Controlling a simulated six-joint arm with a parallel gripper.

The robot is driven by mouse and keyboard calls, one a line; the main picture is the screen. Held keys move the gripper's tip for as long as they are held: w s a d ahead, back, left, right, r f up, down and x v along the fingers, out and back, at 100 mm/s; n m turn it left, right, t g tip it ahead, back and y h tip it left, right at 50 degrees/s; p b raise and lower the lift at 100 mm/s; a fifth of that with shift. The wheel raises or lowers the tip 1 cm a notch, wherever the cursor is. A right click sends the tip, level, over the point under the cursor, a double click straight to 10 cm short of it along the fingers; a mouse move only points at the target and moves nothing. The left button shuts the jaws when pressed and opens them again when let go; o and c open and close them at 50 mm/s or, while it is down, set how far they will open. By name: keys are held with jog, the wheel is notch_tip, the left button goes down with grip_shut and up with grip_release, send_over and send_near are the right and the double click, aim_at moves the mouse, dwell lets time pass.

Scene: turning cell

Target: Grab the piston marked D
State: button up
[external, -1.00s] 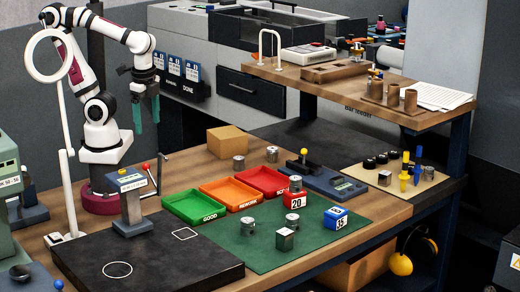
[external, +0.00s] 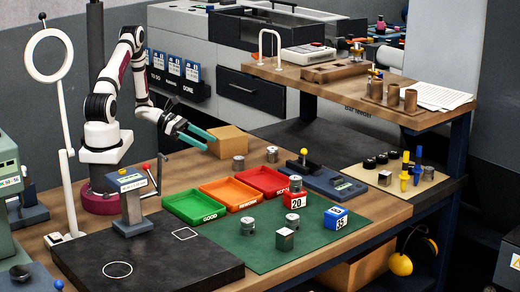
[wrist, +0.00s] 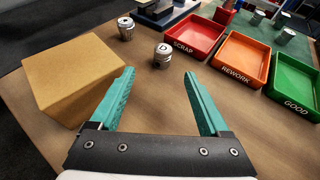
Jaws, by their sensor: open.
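The piston marked D (wrist: 162,55) is a small silver cylinder with a dark D on its top face. It stands upright on the wooden bench, and in the external view it appears to be the one (external: 238,163) beside the cardboard box. My gripper (wrist: 160,73) has its teal fingers spread wide and empty. In the wrist view the piston shows just beyond the fingertips, midway between them and clear of both. In the external view my gripper (external: 207,141) is above the bench, left of the piston and beside the box.
The cardboard box (wrist: 75,72) is close to the left finger. Another piston (wrist: 126,28) stands farther away. Red scrap (wrist: 194,36), orange rework (wrist: 243,58) and green good (wrist: 294,84) trays line the right. Bare bench lies around the piston.

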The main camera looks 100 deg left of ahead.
aim_at(238, 158)
jog(key=x, duration=1.3)
jog(key=shift+s+d, duration=0.1)
jog(key=shift+d, duration=0.2)
grip_shut()
